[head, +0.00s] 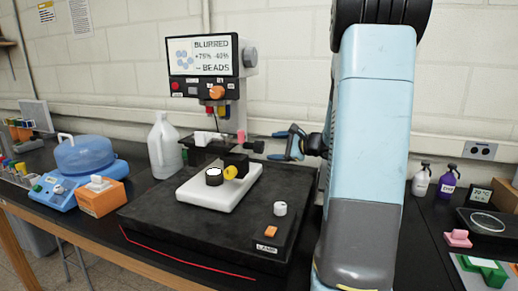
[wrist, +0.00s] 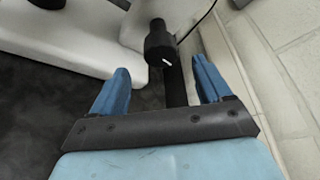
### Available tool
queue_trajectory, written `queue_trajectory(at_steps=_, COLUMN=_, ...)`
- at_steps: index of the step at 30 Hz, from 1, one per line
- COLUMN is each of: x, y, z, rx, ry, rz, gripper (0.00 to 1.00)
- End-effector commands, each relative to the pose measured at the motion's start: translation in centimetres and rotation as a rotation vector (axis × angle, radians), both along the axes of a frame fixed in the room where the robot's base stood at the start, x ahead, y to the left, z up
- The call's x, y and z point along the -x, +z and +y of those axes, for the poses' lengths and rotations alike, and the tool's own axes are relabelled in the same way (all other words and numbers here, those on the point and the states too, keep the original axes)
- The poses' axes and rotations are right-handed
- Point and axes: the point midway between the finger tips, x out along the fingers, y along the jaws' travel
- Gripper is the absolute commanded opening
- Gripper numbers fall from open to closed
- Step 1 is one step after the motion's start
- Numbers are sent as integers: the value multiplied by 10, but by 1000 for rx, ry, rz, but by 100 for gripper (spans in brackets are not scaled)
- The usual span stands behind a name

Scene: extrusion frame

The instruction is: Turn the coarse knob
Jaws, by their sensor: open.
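A black knob (head: 258,147) sticks out from the right side of the microscope-like stand, above the black base. I take it for the coarse knob, though no label shows. In the wrist view the knob (wrist: 160,45) has a short white mark on its end. My gripper (head: 279,146) is to the right of the knob, with its blue fingers pointing at it. In the wrist view my gripper (wrist: 161,70) is open, and the knob lies just beyond the gap between the fingertips. The fingers do not appear to touch it.
The screen (head: 203,55) reads "BLURRED" and "BEADS". A white jug (head: 164,146) stands behind left. A pale wall (wrist: 285,60) is close to the right finger.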

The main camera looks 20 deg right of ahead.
Motion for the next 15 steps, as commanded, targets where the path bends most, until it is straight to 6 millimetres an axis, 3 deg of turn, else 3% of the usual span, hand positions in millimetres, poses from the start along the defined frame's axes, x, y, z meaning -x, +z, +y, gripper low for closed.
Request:
queue_trajectory(at_steps=6, x=-34, y=-10, z=19, rx=0, ry=5, rz=0, gripper=78)
queue_trajectory(at_steps=15, x=-63, y=-18, z=34, rx=1, ry=5, rz=0, gripper=78)
